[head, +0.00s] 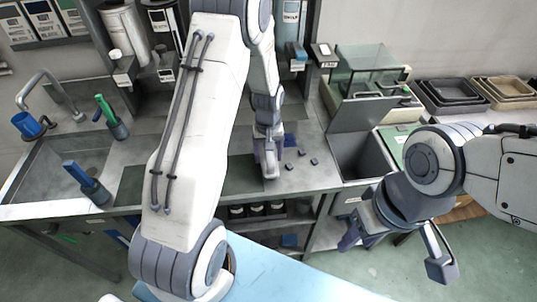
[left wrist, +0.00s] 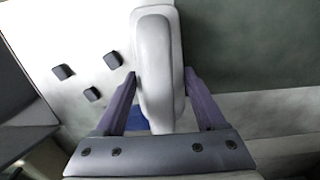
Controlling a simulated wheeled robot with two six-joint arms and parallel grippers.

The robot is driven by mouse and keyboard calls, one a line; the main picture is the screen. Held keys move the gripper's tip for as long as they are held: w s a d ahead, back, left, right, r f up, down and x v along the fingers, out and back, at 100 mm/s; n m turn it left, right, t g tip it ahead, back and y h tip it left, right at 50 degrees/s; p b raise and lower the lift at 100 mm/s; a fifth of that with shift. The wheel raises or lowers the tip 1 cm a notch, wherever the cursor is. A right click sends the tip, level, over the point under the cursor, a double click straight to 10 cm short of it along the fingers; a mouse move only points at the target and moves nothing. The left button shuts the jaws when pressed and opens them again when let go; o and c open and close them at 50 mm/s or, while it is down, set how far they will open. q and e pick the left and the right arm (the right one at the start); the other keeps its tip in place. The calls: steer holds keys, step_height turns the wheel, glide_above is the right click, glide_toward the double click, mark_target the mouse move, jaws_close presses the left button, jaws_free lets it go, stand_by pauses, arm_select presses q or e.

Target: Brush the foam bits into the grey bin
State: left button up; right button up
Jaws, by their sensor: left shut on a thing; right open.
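Three small dark foam bits (head: 302,153) lie apart on the grey counter; they also show at the left of the left wrist view (left wrist: 92,94). My left gripper (left wrist: 160,73) has its purple fingers on both sides of a long pale grey, rounded thing (left wrist: 155,30), seemingly the brush. It also shows in the head view (head: 270,165), just left of the bits. Its bristles cannot be made out. The grey bin (head: 362,158) is an open box right of the bits. My right gripper (head: 362,236) is open and empty in front of the bin.
A sink (head: 40,180) with a tap is at the left, with blue-handled and green-handled tools beside it. A glass-lidded box (head: 365,75) stands behind the bin. Stacked trays (head: 450,95) are at the right. The counter between bits and bin looks clear.

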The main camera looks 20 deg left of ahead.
mark_target(317, 160)
arm_select(q)
steer(key=shift+f+b, duration=0.35)
steer(key=shift+f, duration=0.2)
steer(key=shift+r, duration=0.1)
stand_by(0.5)
steer(key=shift+w+d+p, duration=0.15)
steer(key=shift+w+d, duration=0.55)
steer(key=shift+d, duration=0.45)
steer(key=shift+w+d+p, duration=0.15)
steer(key=shift+w+d, duration=0.6)
steer(key=shift+d, duration=0.45)
steer(key=shift+w+d+p, duration=0.15)
steer(key=shift+w+d, duration=0.55)
steer(key=shift+d, duration=0.45)
steer(key=shift+w+d, duration=0.7)
steer(key=shift+d, duration=0.45)
steer(key=shift+w+d, duration=0.75)
steer(key=shift+d, duration=0.45)
steer(key=shift+w+d, duration=0.7)
steer(key=shift+d, duration=0.45)
steer(key=shift+w+d, duration=0.45)
steer(key=shift+d, duration=0.3)
steer(key=shift+w+d, duration=0.5)
steer(key=shift+d, duration=0.25)
steer(key=shift+w+d, duration=0.45)
steer(key=shift+d, duration=0.3)
steer(key=shift+r, duration=0.15)
